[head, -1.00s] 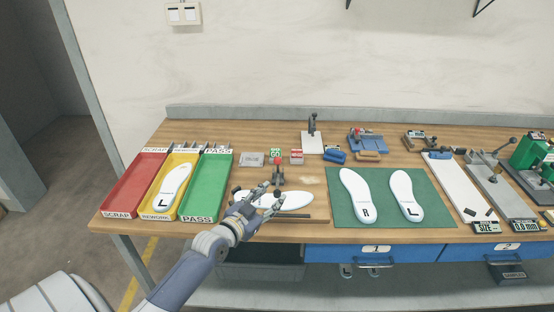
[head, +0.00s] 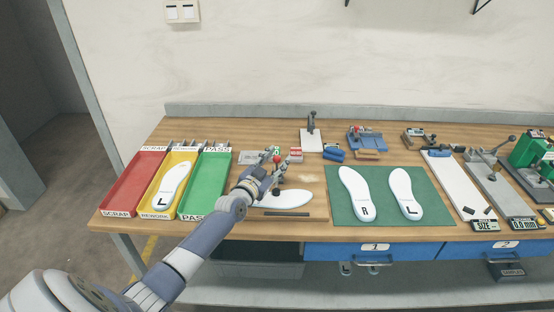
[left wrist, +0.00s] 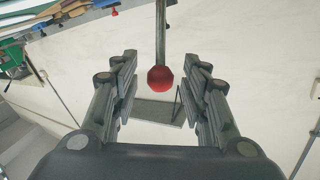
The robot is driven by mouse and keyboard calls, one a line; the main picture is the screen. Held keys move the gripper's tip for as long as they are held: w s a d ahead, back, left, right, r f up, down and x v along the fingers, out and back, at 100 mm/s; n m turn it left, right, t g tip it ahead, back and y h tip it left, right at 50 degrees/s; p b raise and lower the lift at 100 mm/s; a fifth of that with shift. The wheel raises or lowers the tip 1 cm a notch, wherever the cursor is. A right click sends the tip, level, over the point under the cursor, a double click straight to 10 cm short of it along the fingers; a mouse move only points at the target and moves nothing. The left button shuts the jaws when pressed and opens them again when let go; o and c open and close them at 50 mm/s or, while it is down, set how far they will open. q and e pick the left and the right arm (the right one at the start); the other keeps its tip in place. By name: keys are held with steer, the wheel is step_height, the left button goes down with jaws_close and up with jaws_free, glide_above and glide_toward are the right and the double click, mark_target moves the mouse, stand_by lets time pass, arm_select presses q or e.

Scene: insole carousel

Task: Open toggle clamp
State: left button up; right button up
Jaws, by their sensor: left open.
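The toggle clamp's handle, a metal rod with a red knob (left wrist: 160,78) at its end, shows in the left wrist view. The red knob (head: 277,158) is also just visible by the fingers in the head view. My left gripper (head: 270,163) is open, over the back of the wooden fixture, and covers most of the clamp. In the left wrist view the open fingers (left wrist: 160,85) stand on both sides of the knob, with gaps to either side. A white insole (head: 287,198) lies on the fixture below the hand. My right gripper is out of view.
Red (head: 134,183), yellow (head: 150,200) and green (head: 207,185) trays stand to the left. A green mat (head: 386,212) with two white insoles lies to the right. Small red and white blocks (head: 296,155) sit close right of the fingers.

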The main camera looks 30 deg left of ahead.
arm_select(q)
steer(key=shift+w, duration=0.5)
jaws_close()
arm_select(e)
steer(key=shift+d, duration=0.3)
arm_select(q)
steer(key=shift+w, duration=0.15)
